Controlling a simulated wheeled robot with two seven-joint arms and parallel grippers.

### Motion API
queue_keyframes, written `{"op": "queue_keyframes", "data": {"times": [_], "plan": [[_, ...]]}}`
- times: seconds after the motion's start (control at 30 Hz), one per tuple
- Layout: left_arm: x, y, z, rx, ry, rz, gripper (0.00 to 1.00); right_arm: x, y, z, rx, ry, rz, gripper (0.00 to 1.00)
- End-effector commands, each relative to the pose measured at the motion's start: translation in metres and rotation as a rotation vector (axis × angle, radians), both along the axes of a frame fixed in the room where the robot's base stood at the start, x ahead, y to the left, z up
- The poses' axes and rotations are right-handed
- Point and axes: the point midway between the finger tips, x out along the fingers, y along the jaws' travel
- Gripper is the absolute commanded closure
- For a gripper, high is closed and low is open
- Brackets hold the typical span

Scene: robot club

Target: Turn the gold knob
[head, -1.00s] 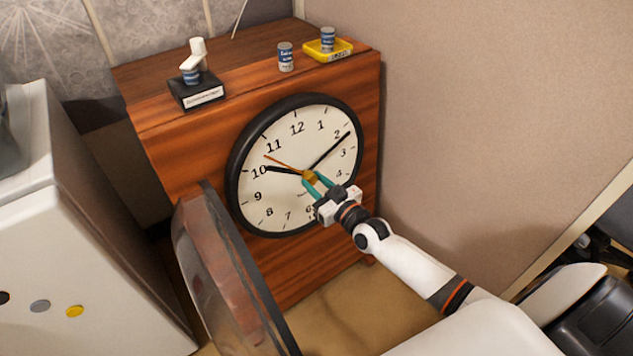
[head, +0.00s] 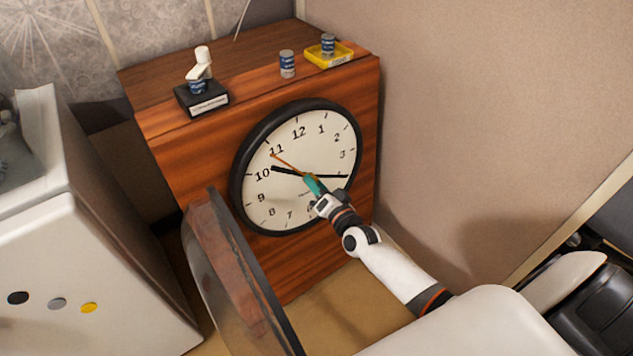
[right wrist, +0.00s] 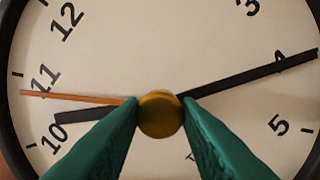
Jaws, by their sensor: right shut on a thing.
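The gold knob (right wrist: 160,114) sits at the centre of a round clock face (head: 270,205) with a black rim, on the front of a wooden cabinet. In the right wrist view the green fingers of my right gripper (right wrist: 160,118) are on both sides of the knob, shut on it. In the head view my right gripper (head: 311,184) reaches the clock's centre from the lower right and hides most of the knob. The long black hand (right wrist: 250,71) points near 4, the short black hand (right wrist: 85,115) just past 10, and the thin orange hand (right wrist: 70,96) near 11. My left gripper is not in view.
The clock's glass cover (head: 222,262) stands swung open at the left. On the cabinet top are a can (head: 287,64), a yellow tray (head: 345,53) with another can, and a black stand (head: 203,99). A wall (head: 480,110) is close on the right.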

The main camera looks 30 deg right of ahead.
Motion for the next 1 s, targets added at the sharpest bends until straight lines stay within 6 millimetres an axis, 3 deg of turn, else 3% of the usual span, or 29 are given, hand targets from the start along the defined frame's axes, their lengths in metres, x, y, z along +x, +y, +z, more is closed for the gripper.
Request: {"op": "queue_keyframes", "data": {"times": [0.5,1.0], "plan": [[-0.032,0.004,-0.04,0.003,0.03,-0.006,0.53,0.0,0.001,0.001,0.381,0.055,-0.054,0.93],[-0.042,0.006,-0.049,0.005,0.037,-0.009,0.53,0.0,0.001,0.0,0.48,0.068,-0.069,0.93]]}}
